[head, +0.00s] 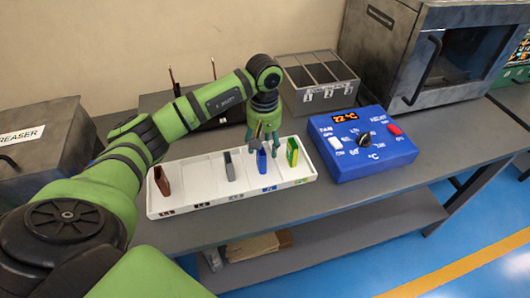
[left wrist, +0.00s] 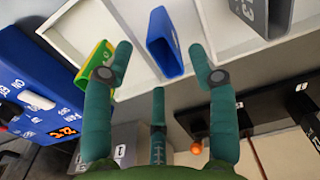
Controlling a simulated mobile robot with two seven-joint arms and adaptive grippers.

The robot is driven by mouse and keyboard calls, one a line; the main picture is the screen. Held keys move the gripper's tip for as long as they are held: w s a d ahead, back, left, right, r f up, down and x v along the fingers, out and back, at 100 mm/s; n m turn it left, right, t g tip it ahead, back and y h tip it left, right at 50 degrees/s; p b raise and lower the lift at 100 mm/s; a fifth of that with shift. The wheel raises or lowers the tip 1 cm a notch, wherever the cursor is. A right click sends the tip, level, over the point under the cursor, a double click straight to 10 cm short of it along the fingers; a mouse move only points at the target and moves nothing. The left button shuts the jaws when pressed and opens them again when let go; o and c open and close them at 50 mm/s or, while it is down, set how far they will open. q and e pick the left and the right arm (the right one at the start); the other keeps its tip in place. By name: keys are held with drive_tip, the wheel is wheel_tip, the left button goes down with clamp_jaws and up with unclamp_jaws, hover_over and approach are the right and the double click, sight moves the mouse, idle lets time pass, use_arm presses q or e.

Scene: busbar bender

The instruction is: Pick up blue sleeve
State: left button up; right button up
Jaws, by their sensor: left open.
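The blue sleeve (head: 262,162) stands upright in the white compartment tray (head: 190,201), between the grey sleeve and the green-yellow sleeve. My left gripper (head: 265,143) is just above and at the blue sleeve, with its fingers pointing down. In the left wrist view, the hollow blue sleeve (left wrist: 163,42) lies ahead of the gap between the spread fingers of the left gripper (left wrist: 160,62). The fingers are open and nothing is gripped. Whether a finger touches the sleeve cannot be told. My right gripper is out of view.
A grey sleeve (head: 229,166) and a brown sleeve (head: 161,181) stand to the left in the tray. A green-yellow sleeve (head: 292,151) stands close on the right. A blue control box (head: 362,145) is right of the tray. A numbered grey bin (head: 313,99) stands behind.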

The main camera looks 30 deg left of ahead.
sight(263, 158)
use_arm(q)
drive_tip(key=shift+s+d+f+p, duration=0.1)
drive_tip(key=shift+s+f+p, duration=0.15)
drive_tip(key=shift+s+p, duration=0.1)
drive_tip(key=shift+s+d+f+p, duration=0.1)
drive_tip(key=shift+s+f+p, duration=0.1)
drive_tip(key=shift+f+p, duration=0.35)
drive_tip(key=shift+s+f+p, duration=0.15)
drive_tip(key=shift+f+p, duration=0.15)
drive_tip(key=shift+f, duration=0.3)
drive_tip(key=shift+w+f, duration=0.25)
drive_tip(key=shift+f, duration=0.9)
drive_tip(key=c, duration=1)
drive_tip(key=shift+o, duration=0.2)
drive_tip(key=shift+r, duration=0.1)
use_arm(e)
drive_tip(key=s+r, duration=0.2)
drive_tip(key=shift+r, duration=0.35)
